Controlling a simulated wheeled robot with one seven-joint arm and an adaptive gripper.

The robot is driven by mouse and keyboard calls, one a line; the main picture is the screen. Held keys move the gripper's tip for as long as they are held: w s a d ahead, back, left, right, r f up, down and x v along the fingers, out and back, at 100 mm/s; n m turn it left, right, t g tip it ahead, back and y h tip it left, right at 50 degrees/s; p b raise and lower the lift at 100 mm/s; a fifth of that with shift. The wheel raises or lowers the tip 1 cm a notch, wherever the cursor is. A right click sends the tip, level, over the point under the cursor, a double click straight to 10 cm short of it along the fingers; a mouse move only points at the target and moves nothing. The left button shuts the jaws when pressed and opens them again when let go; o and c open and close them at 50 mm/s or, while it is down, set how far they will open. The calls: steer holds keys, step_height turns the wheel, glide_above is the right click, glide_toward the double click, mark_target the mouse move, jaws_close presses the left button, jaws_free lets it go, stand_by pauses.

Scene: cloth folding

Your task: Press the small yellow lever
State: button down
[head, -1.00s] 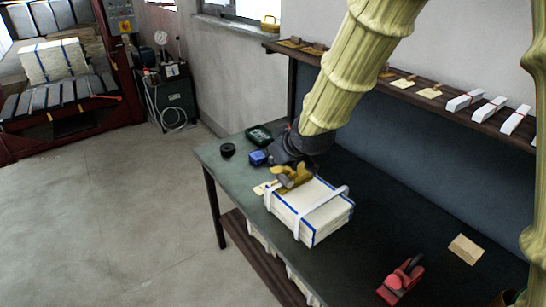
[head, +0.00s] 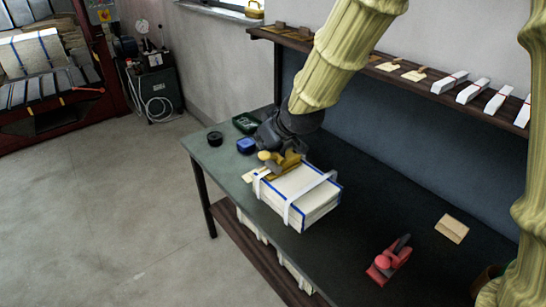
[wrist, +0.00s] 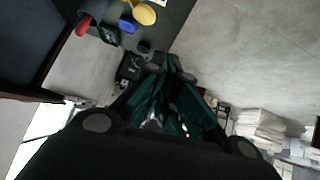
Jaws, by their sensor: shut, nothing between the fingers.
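A yellow tool (head: 284,166) with a small rounded yellow lever (head: 264,156) sits at the far left end of a strapped stack of white, blue-edged cloth (head: 306,190). The stack lies on the dark green workbench (head: 215,165). My dark gripper (head: 278,143) is right above and behind the yellow tool; I cannot tell whether they touch. In the wrist view a rounded yellow piece (wrist: 142,12) shows at the top, beyond the fingers. My gripper (wrist: 168,68) is shut and empty there. My gripper and wrist hide part of the tool in the head view.
A blue box (head: 246,146), a black round item (head: 215,138) and a green tray (head: 245,122) stand near the gripper. A red hand tool (head: 388,260) and a tan block (head: 452,228) lie to the right. A shelf (head: 440,93) runs along the wall behind.

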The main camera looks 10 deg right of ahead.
steer(key=w+d+r+y+b, duration=0.1)
steer(key=w+d+r, duration=0.1)
steer(key=d, duration=0.3)
steer(key=shift+w+r+b, duration=0.25)
steer(key=shift+r+b, duration=0.05)
steer(key=shift+b, duration=0.1)
stand_by(0.3)
steer(key=p, duration=0.3)
glide_above(265, 155)
step_height(265, 155, down, 7)
step_height(265, 155, down, 2)
steer(key=shift+f+p, duration=0.25)
steer(key=shift+p, duration=0.1)
steer(key=shift+f, duration=0.8)
steer(key=shift+f, duration=0.1)
